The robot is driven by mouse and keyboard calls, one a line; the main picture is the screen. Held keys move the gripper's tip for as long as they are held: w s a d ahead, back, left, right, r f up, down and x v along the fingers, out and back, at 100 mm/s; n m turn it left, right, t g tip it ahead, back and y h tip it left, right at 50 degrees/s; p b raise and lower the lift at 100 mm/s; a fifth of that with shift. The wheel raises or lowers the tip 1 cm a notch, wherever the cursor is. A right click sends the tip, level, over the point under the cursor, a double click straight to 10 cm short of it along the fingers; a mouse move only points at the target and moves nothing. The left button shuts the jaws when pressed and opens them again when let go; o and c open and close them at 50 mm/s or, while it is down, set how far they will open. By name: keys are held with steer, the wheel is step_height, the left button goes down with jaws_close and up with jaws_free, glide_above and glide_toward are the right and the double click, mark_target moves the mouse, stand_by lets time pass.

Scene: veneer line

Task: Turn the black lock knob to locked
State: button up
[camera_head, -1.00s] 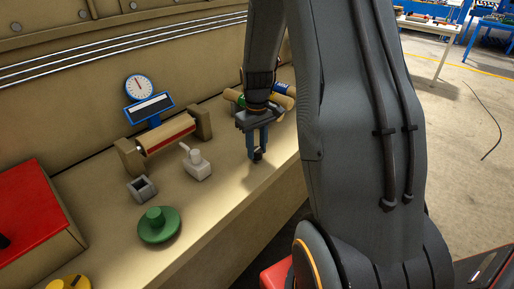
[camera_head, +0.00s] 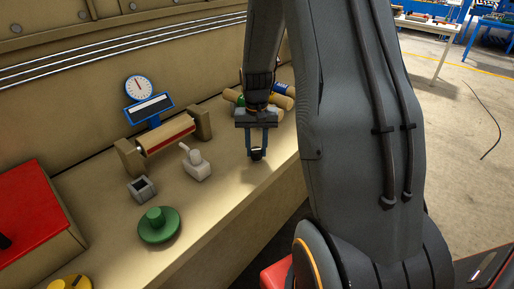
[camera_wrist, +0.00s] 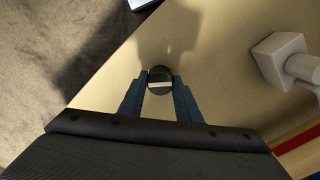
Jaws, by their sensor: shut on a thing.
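The black lock knob (camera_head: 256,155) stands on the tan bench top near its front edge. In the wrist view it is a round black knob (camera_wrist: 160,72) with a white bar across its top, lying crosswise in the picture. My gripper (camera_head: 257,148) points down from above and is shut on the knob. In the wrist view one blue finger of my gripper (camera_wrist: 160,82) is on each side of it. Any lock markings around the knob cannot be made out.
A pale grey lever block (camera_head: 197,168), a small grey block (camera_head: 142,188), a green round knob (camera_head: 157,227) and a roller (camera_head: 168,136) stand to the left. A blue-framed gauge (camera_head: 139,88) is behind. Wooden cylinders (camera_head: 283,101) lie behind my gripper.

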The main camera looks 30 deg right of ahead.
mark_target(256, 149)
steer(key=m, duration=0.5)
steer(key=shift+r+m, duration=0.1)
steer(key=shift+m, duration=0.2)
steer(key=m, duration=0.4)
steer(key=shift+m, duration=0.4)
steer(key=shift+w, duration=0.1)
steer(key=o, duration=1.1)
steer(key=shift+c, duration=0.2)
steer(key=shift+r+b, duration=1.05)
steer(key=shift+r, duration=2.85)
steer(key=s+a+f+n+t+b, duration=0.1)
steer(key=s+a+f+n, duration=0.1)
steer(key=s+a+n, duration=1.2)
steer(key=shift+s+a+n, duration=0.3)
steer(key=shift+a+n, duration=0.35)
steer(key=shift+n, duration=0.55)
